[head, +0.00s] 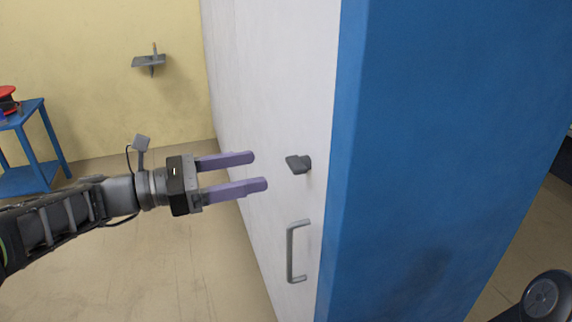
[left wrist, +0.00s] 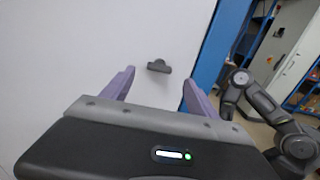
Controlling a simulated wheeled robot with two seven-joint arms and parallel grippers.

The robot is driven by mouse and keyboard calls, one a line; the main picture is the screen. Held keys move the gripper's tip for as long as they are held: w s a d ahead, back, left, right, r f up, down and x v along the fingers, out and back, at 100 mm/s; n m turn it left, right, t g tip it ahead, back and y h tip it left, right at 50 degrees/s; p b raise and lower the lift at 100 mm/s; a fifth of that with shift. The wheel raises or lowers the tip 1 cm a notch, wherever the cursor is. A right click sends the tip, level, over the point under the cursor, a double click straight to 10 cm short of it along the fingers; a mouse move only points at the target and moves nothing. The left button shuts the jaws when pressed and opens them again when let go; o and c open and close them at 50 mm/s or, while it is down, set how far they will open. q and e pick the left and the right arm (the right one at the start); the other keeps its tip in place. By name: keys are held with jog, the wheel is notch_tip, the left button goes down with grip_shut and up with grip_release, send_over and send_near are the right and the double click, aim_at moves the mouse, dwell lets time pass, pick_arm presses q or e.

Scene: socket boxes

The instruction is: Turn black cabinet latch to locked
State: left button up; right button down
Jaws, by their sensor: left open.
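The black latch (head: 297,164) is a small dark knob on the white cabinet door (head: 270,100). In the left wrist view the latch (left wrist: 159,66) shows beyond the fingers, between them, with its long side roughly level. My left gripper (head: 260,171) is open and empty, with its purple fingers pointing at the latch from the left. A gap remains between the fingertips and the latch in the head view. My right gripper is not in view; only part of my right arm shows at the lower right of the head view.
A grey door handle (head: 292,252) sticks out below the latch. The cabinet's blue side (head: 430,150) fills the right. A blue cart (head: 35,150) with a red item stands at the far left. A small grey shelf (head: 149,61) is on the yellow wall. The floor left of the cabinet is clear.

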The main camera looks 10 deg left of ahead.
aim_at(289, 164)
pick_arm(q)
jog(key=x, duration=0.7)
jog(key=shift+w+d, duration=0.2)
jog(key=shift+d, duration=0.15)
jog(key=c, duration=1.4)
